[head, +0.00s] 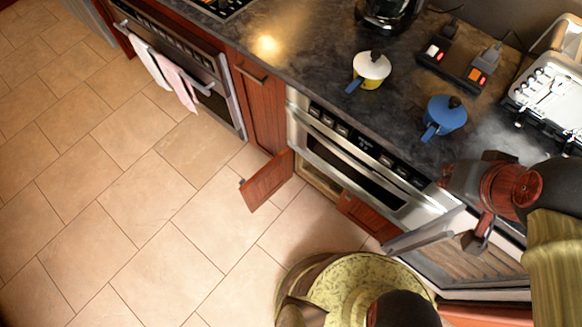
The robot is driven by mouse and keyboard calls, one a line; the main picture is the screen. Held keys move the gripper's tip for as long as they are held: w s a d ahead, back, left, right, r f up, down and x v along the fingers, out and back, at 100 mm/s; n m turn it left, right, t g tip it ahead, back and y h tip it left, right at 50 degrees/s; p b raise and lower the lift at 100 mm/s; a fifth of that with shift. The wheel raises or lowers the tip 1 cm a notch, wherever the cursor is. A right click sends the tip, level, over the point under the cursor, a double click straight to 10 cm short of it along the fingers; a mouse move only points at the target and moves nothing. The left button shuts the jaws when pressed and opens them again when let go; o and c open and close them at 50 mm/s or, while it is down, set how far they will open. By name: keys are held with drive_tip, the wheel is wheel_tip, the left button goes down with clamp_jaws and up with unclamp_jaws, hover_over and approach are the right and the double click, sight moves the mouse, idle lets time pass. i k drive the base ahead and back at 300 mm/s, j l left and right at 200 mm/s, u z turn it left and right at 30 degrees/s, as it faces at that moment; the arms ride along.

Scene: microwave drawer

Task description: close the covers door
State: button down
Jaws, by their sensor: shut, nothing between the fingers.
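Under the stainless microwave drawer (350,165) is a low cabinet with two reddish wooden doors. The left wooden door (268,180) stands swung well out over the floor, leaving an opening to the cabinet's pale interior (318,180). The right wooden door (368,216) also stands out from the front; how far is hard to tell. Which of these is the covers door I cannot tell. My gripper (476,242) is shut and empty at the right, above a silver-edged panel (435,230) and apart from the wooden doors. Contact with the panel cannot be told.
The dark counter (300,60) holds a yellow pot (370,70), a blue pot (445,115), a black device with lit switches (450,65) and a silver appliance (548,95). An oven (190,70) with towels is at left.

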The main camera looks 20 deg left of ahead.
sight(263, 184)
drive_tip(key=j+z, duration=0.2)
drive_tip(key=j, duration=0.25)
drive_tip(key=k+j+z, duration=0.2)
drive_tip(key=j, duration=0.25)
drive_tip(key=j+z, duration=0.15)
drive_tip(key=j, duration=0.25)
drive_tip(key=k+j+z, duration=0.2)
drive_tip(key=j, duration=0.2)
drive_tip(key=k+j+z, duration=0.2)
drive_tip(key=j, duration=0.25)
drive_tip(key=k+j+z, duration=0.2)
drive_tip(key=j, duration=0.15)
drive_tip(key=k+j, duration=0.15)
drive_tip(key=j, duration=0.25)
drive_tip(key=k+j, duration=0.2)
drive_tip(key=j, duration=0.2)
drive_tip(key=k+j, duration=0.15)
drive_tip(key=j, duration=0.25)
drive_tip(key=l+u, duration=0.25)
drive_tip(key=k+l+u, duration=0.25)
drive_tip(key=i+l, duration=0.05)
drive_tip(key=i, duration=0.05)
